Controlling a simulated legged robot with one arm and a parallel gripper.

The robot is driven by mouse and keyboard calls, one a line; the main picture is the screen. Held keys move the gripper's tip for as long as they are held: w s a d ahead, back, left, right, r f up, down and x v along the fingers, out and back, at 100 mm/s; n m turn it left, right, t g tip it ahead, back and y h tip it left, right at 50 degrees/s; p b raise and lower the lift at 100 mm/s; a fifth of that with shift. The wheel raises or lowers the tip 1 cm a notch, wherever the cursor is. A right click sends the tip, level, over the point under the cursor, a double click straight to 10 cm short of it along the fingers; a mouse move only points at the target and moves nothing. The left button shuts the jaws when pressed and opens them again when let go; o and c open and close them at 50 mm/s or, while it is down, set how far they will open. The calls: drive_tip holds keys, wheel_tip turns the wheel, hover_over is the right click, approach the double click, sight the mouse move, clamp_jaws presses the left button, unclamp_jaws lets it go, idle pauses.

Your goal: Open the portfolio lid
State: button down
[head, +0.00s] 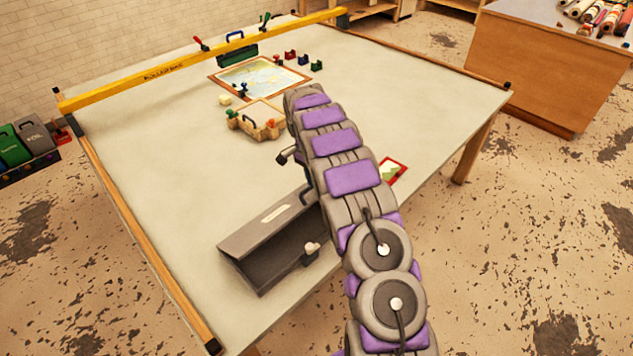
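A dark grey case (262,228), which looks like the portfolio, lies at the near edge of the table. It has a pale label on its sloping upper panel, and its near side shows a dark recess. The panel looks partly raised, but I cannot tell how far. A small pale knob on a dark base (311,250) shows at its near right. My arm crosses in front of the case and covers its right end.
The pale table (160,175) has a yellow bar (190,68) across its far side. A red-framed card (393,170) lies right of my arm. The table's left part is clear.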

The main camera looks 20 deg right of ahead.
drive_tip(key=shift+w+a+f, duration=0.1)
drive_tip(key=shift+w+a, duration=0.1)
drive_tip(key=c, duration=1.5)
unclamp_jaws()
drive_tip(key=shift+o, duration=1.3)
drive_tip(key=shift+w+f, duration=0.25)
drive_tip(key=shift+w, duration=0.15)
drive_tip(key=shift+o, duration=0.6)
drive_tip(key=shift+s, duration=0.1)
drive_tip(key=shift+s+r, duration=0.1)
drive_tip(key=shift+r, duration=0.05)
drive_tip(key=w+a+r+p, duration=0.1)
drive_tip(key=w+r+p, duration=0.2)
drive_tip(key=r+p, duration=0.5)
wheel_tip(320, 180, up, 9)
drive_tip(key=shift+w+f, duration=0.1)
drive_tip(key=shift+w, duration=0.05)
